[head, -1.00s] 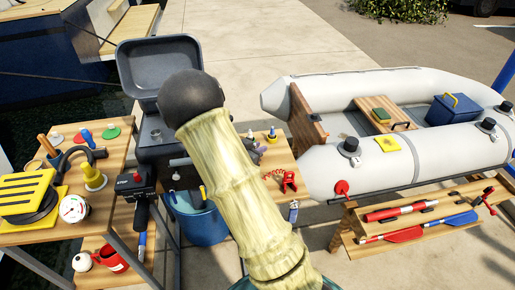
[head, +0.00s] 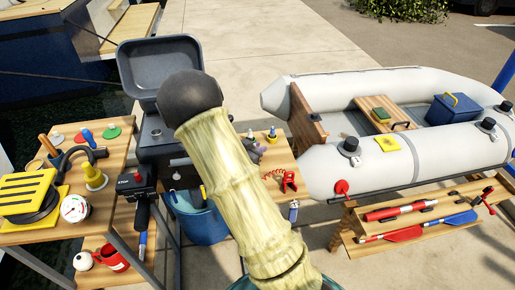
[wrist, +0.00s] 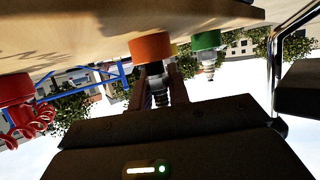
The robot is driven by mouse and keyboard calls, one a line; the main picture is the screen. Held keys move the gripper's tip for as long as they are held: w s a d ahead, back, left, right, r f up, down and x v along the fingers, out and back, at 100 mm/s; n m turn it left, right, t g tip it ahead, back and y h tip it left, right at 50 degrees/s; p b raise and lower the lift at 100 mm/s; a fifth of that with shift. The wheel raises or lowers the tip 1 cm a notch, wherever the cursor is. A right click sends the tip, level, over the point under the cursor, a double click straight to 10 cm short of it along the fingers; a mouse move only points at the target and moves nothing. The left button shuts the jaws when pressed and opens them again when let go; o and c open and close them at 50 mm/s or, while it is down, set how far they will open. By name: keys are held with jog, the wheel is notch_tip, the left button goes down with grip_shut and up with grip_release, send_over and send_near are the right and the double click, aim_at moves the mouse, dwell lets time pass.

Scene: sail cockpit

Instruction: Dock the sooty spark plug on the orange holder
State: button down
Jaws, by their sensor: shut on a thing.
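In the wrist view, which is upside down, my gripper (wrist: 160,84) is shut on a spark plug (wrist: 159,97) with a ribbed grey and dark body. The orange holder (wrist: 150,47) sits on the wooden bench top, right at the fingertips. The plug's far end is in line with the holder and seems to meet it; the fingers hide the contact, so I cannot tell how deep it sits. In the head view my arm hides most of the gripper and the holder.
A green holder (wrist: 206,40) with a pale plug (wrist: 208,62) stands close beside the orange one. A red coiled cord (wrist: 25,118) lies to the left in the wrist view. A grill (head: 160,70) and an inflatable boat (head: 350,170) flank the bench.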

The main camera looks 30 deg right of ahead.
jog(key=shift+f, duration=0.6)
dwell(0.8)
jog(key=c, duration=1.6)
grip_release()
jog(key=shift+a+r, duration=0.1)
jog(key=p+v, duration=0.6)
jog(key=v, duration=0.4)
jog(key=shift+s+a, duration=0.2)
jog(key=shift+a, duration=0.15)
jog(key=shift+r, duration=0.2)
